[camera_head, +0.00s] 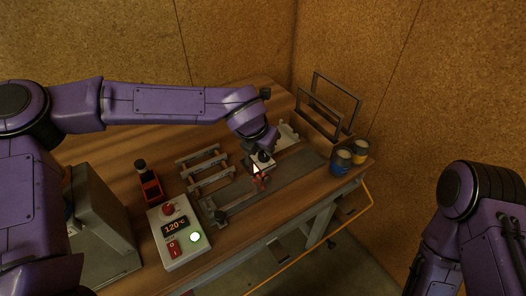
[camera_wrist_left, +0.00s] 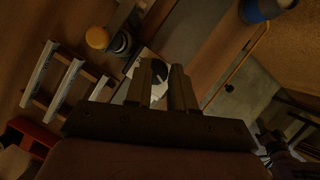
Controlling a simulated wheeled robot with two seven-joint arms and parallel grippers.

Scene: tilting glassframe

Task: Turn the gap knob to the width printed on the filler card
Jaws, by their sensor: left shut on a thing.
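My left gripper (camera_head: 265,150) reaches down over the middle of the bench. In the left wrist view its two fingers (camera_wrist_left: 162,90) are close together, shut on a dark knob (camera_wrist_left: 158,73) over a pale plate. In the head view the pale plate (camera_head: 262,163) shows just below the gripper, and the fingers largely hide the knob. I cannot read any scale or pointer there. I cannot make out a filler card or its printed width in either view. My right arm stands at the right edge, with its gripper out of view.
A slatted rack (camera_head: 203,168) is beside the work. Two cans (camera_head: 341,161) and upright dark frames (camera_head: 334,103) stand at the right. Cork walls close the back.

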